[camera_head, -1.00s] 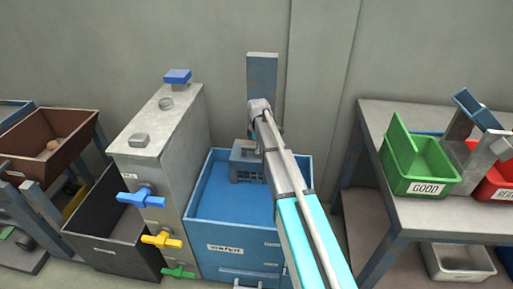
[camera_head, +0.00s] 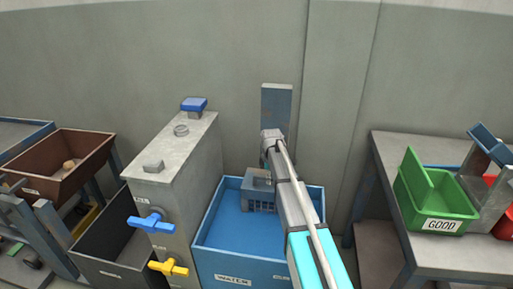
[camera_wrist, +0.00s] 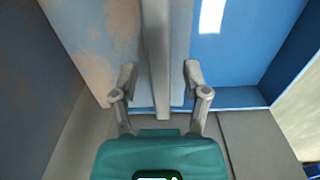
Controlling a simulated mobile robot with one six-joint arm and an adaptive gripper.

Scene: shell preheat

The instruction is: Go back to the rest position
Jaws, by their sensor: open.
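My gripper (camera_wrist: 160,78) is open in the wrist view, with its two grey fingers spread apart. A long grey bar (camera_wrist: 157,50) runs between the fingers; I cannot tell whether they touch it. In the head view my arm reaches over the blue water tank (camera_head: 234,262), and its end hides the gripper. A grey basket-like block (camera_head: 258,190) sits in the tank, partly behind the arm. An upright blue-grey plate (camera_head: 276,105) stands behind it.
A grey cabinet (camera_head: 176,150) with a blue valve (camera_head: 152,222) and a yellow valve (camera_head: 168,267) stands left of the tank. A brown bin (camera_head: 60,165) is farther left. On the right, a table (camera_head: 395,160) holds a green GOOD bin (camera_head: 436,198) and a partly visible red bin.

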